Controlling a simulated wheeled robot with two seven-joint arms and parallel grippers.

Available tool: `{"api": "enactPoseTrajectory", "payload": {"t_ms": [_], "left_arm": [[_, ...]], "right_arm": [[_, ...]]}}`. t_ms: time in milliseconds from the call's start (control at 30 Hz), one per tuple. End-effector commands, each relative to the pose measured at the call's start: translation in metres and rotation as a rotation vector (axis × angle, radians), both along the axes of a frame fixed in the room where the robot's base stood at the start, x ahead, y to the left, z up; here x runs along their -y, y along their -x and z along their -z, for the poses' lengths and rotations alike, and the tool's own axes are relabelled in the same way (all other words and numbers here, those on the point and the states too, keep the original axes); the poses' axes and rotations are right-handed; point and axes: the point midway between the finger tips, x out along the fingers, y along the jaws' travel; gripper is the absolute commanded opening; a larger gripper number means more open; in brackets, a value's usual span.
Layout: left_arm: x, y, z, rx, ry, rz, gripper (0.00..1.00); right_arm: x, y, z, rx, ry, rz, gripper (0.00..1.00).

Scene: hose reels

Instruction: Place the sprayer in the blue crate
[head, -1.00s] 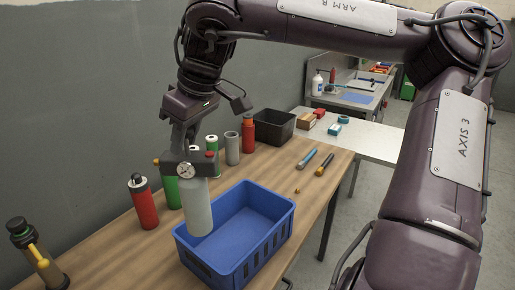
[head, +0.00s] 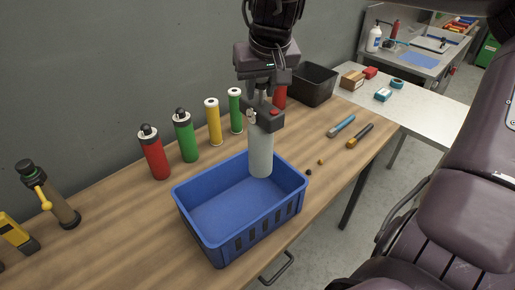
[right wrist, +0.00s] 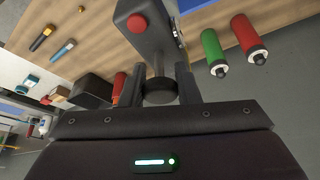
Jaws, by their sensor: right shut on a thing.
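My right gripper (head: 260,96) is shut on the top of the sprayer (head: 261,152), a pale grey cylinder with a dark box-like head, a gauge and a red button. The sprayer hangs upright over the back right part of the blue crate (head: 215,246). Its lower end shows within the crate's opening; I cannot tell how high it is above the floor. The crate stands on the wooden bench and looks empty. In the right wrist view the fingers (right wrist: 160,90) close around the dark neck of the sprayer's head (right wrist: 145,35). My left gripper is not in view.
Red (head: 154,155), green (head: 186,138) and yellow (head: 213,123) bottles stand along the wall. An olive bottle with a yellow lever (head: 55,200) is at far left. A black bin (head: 312,84) stands behind.

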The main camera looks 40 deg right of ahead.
Motion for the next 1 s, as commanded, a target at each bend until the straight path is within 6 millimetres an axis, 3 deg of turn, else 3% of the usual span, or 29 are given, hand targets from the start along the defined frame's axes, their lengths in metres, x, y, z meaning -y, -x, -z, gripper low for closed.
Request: {"api": "enactPoseTrajectory", "payload": {"t_ms": [200, 400, 833, 1000], "left_arm": [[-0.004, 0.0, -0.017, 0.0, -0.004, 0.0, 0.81], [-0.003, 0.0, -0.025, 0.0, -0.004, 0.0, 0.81], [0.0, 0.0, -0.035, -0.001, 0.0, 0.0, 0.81], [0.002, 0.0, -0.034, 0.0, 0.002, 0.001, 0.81]], "right_arm": [[0.0, 0.001, 0.057, -0.007, -0.004, 0.0, 0.0], [-0.001, 0.001, 0.097, -0.002, -0.003, -0.001, 0.0], [0.0, 0.0, 0.144, -0.001, 0.0, -0.001, 0.0], [0.0, -0.001, 0.148, 0.004, -0.001, -0.001, 0.0]]}}
